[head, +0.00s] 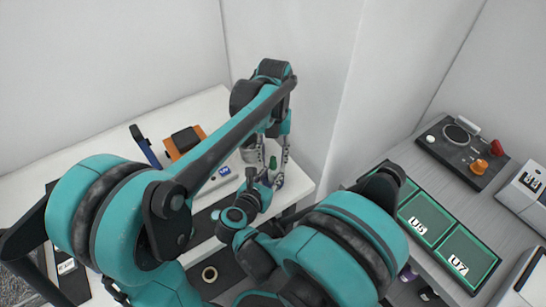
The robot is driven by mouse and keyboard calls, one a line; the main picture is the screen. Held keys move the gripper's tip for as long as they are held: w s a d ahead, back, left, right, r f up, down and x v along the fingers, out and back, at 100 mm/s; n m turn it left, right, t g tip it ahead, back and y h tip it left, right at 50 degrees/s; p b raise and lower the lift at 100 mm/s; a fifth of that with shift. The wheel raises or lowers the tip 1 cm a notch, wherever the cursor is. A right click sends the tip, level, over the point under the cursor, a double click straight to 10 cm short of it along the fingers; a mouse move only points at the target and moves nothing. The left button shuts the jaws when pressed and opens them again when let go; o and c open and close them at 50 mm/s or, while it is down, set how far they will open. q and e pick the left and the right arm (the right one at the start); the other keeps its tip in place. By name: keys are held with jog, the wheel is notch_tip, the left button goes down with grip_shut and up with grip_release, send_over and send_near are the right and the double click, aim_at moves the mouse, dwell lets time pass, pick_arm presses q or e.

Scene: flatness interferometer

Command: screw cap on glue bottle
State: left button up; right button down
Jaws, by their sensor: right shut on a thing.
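My left arm reaches over the bench from the left, and its gripper (282,158) hangs down at the bench's right end. Its fingers are small and partly overlapped, so I cannot tell if they are open. My right gripper (269,173) comes up from below, close to the left one, and is shut on a small green piece (273,162). I cannot tell whether this is the cap or part of the glue bottle. A small purple-blue spot (279,182) shows just below. No other cap or bottle can be made out; my arms hide much of this area.
The white bench (210,108) holds an orange-and-black item (185,141), a blue upright tool (146,147) and a small blue-marked box (224,171). The right-hand grey table carries green trays (468,258) and a dark control panel (464,150).

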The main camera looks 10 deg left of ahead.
pick_arm(q)
jog(key=shift+r, duration=0.1)
jog(key=shift+r, duration=2.15)
jog(key=shift+c, duration=0.3)
